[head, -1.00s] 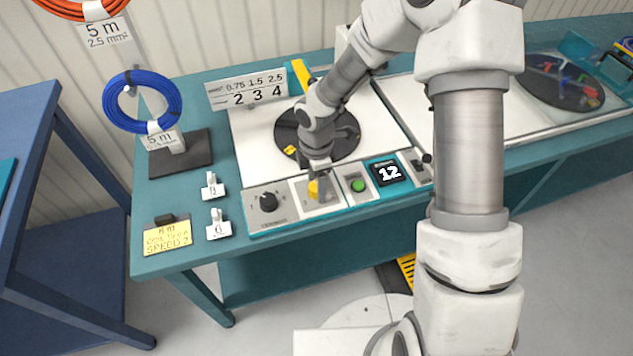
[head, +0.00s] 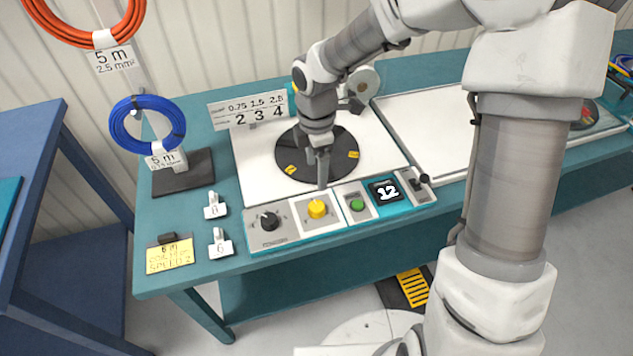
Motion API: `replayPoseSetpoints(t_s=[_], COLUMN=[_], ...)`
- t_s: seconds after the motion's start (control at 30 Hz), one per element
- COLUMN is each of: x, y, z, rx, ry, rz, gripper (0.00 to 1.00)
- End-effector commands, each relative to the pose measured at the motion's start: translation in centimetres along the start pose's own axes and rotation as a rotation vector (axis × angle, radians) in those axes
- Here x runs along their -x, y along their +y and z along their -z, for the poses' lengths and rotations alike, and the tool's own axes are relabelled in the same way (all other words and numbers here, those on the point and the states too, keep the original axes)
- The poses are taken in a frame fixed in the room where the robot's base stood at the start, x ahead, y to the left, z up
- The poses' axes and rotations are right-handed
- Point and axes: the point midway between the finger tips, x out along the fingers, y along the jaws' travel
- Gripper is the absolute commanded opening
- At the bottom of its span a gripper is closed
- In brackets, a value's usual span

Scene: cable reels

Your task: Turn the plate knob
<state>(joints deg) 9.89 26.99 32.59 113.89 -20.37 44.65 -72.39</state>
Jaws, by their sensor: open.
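A control panel runs along the front of the white machine bed. It carries a black knob (head: 269,221) on a grey plate at the left and a yellow knob (head: 317,208) on a white plate beside it. I cannot tell from the lettering which one is the plate knob. A dark round plate (head: 345,160) with yellow marks lies on the bed behind the panel. My gripper (head: 322,186) points down just behind and above the yellow knob, apart from it. It is open and empty, seen edge-on. The yellow knob is fully visible.
Right of the yellow knob are a green button (head: 357,205), a display reading 12 (head: 385,191) and a black lever (head: 422,180). A sign (head: 248,109) stands behind. A blue cable coil (head: 147,124), small tags and a yellow note (head: 170,254) stand left.

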Motion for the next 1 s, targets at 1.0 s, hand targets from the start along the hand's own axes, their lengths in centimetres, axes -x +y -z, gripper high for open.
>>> replayPoseSetpoints(t_s=[1.0], x=[5.1], y=[-0.1], z=[-0.8], rx=[-0.092], ry=[-0.019], rz=[-0.041], gripper=[0.81])
